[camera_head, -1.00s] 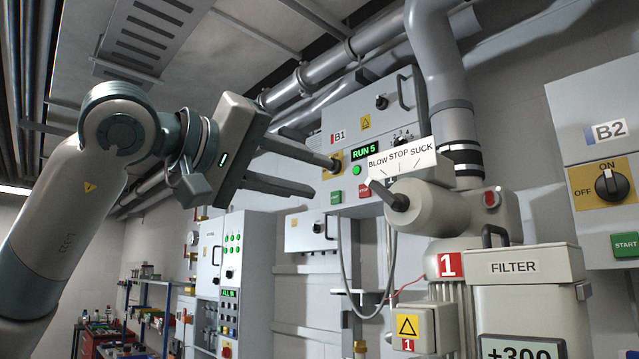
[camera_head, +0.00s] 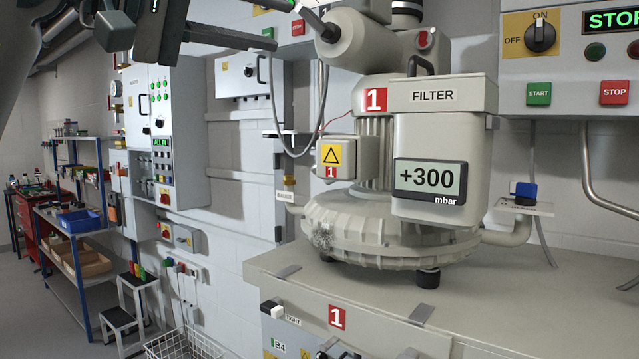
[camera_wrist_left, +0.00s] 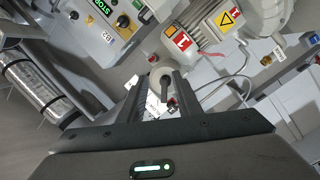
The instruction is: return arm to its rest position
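My left gripper (camera_head: 283,25) is at the top left of the head view, partly cut off by the upper edge. Its two dark fingers are apart with nothing held between them; they also show spread in the left wrist view (camera_wrist_left: 160,88). The dark lever (camera_head: 318,22) on the grey blower marked 1 (camera_head: 365,45) lies just to the right of the fingertips. In the left wrist view the round grey end of the blower housing (camera_wrist_left: 160,76) shows between the fingers, farther off. I cannot tell any contact. My right arm and gripper are not in view.
The filter box (camera_head: 440,105) reads +300 mbar, above a grey bench (camera_head: 300,265). A control panel (camera_head: 570,85) showing STOP hangs at the right. Wall cabinets (camera_head: 150,130), a blue shelf rack (camera_head: 75,225) and a step stool (camera_head: 130,310) stand left. A wire basket (camera_head: 185,345) is at the bottom.

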